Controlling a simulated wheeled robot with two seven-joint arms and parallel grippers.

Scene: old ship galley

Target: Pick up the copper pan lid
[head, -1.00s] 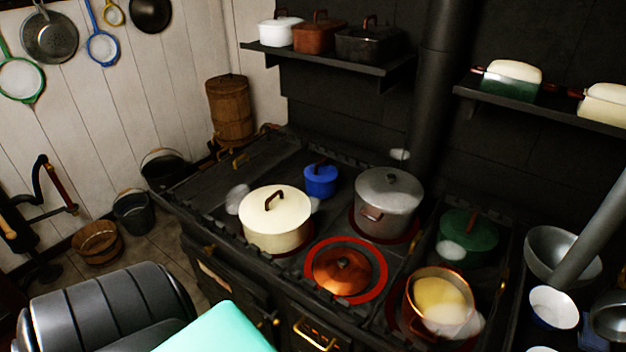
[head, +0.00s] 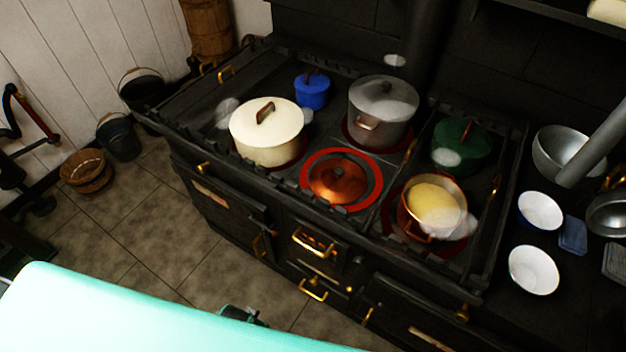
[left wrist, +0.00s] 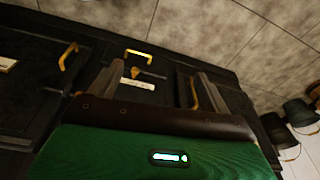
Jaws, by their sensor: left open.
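The copper pan lid (head: 338,184) lies on the stove top, inside a red ring, in the head view. It has a small knob on top. The copper pan (head: 404,215) with yellow contents stands uncovered to its right. My left gripper shows in the left wrist view (left wrist: 162,86), open and empty, its two fingers apart in front of the stove's dark face. In the head view only a small green part of it shows beyond my turquoise arm, low in front of the stove and well below the lid. My right gripper is in neither view.
A cream pot (head: 268,142), blue pot (head: 312,92), grey pot (head: 382,110) and green pot (head: 460,148) surround the lid. Brass handles (head: 313,291) stick out from the stove front. White bowls (head: 534,270) stand at right. The floor (head: 160,235) before the stove is clear.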

